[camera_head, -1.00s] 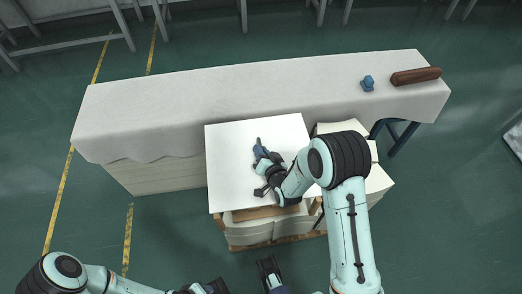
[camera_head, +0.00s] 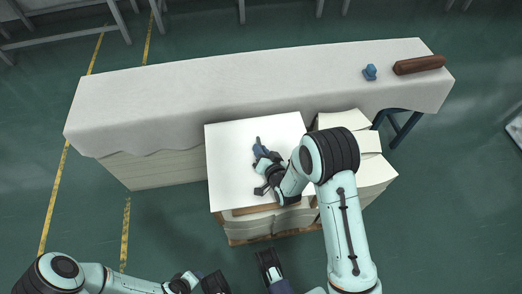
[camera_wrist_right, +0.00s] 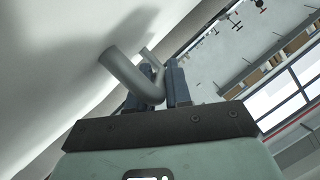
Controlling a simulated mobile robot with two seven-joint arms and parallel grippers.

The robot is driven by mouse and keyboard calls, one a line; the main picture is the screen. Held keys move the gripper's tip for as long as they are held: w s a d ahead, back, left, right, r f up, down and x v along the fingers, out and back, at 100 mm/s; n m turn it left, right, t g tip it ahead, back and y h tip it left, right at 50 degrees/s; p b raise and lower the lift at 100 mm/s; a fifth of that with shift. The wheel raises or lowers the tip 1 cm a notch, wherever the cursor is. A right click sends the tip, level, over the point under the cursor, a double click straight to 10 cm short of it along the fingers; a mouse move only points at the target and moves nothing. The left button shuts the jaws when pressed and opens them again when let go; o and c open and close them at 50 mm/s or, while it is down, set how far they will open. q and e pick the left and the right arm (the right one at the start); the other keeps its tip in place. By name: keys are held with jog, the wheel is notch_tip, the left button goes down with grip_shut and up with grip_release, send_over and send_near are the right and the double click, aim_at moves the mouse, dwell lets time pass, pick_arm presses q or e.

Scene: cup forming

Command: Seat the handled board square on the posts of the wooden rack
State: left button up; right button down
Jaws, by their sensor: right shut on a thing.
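The white board (camera_head: 225,150) covers the top of the wooden rack (camera_head: 272,237) in the head view. Only the rack's front rail and base show below the board's near edge. The posts are hidden, so I cannot tell whether the board rests on them. My right gripper (camera_head: 262,153) is over the board's middle. In the right wrist view its blue fingers are shut on the board's grey tubular handle (camera_wrist_right: 130,78), with the pale board surface (camera_wrist_right: 45,60) alongside. My left arm comes in low on the left; its gripper is partly cut off at the bottom edge, and its opening is unclear.
A long table with a pale cloth (camera_head: 160,105) stands behind the rack. A blue object (camera_head: 370,72) and a brown roll (camera_head: 419,65) lie at its right end. Stacked pale pieces (camera_head: 372,172) stand right of the board, close to my right arm. Green floor is open at left.

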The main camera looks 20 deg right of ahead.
pick_arm(q)
jog(key=shift+f+b, duration=0.4)
jog(key=shift+f, duration=0.15)
pick_arm(e)
jog(key=shift+f, duration=0.45)
jog(key=c, duration=1)
grip_release()
jog(key=shift+o, duration=0.2)
jog(key=p+v, duration=0.1)
jog(key=v, duration=0.9)
jog(key=p+v, duration=0.3)
jog(key=shift+w+r, duration=0.1)
jog(key=shift+r, duration=0.05)
pick_arm(q)
jog(key=s+d+r+g+h, duration=0.1)
jog(key=s+d+r+g, duration=0.1)
jog(key=s+r, duration=0.3)
jog(key=shift+s+d+r+m+p, duration=0.25)
jog(key=shift+s+d+m+p, duration=0.05)
jog(key=shift+s+d, duration=0.1)
pick_arm(e)
jog(key=shift+s, duration=0.25)
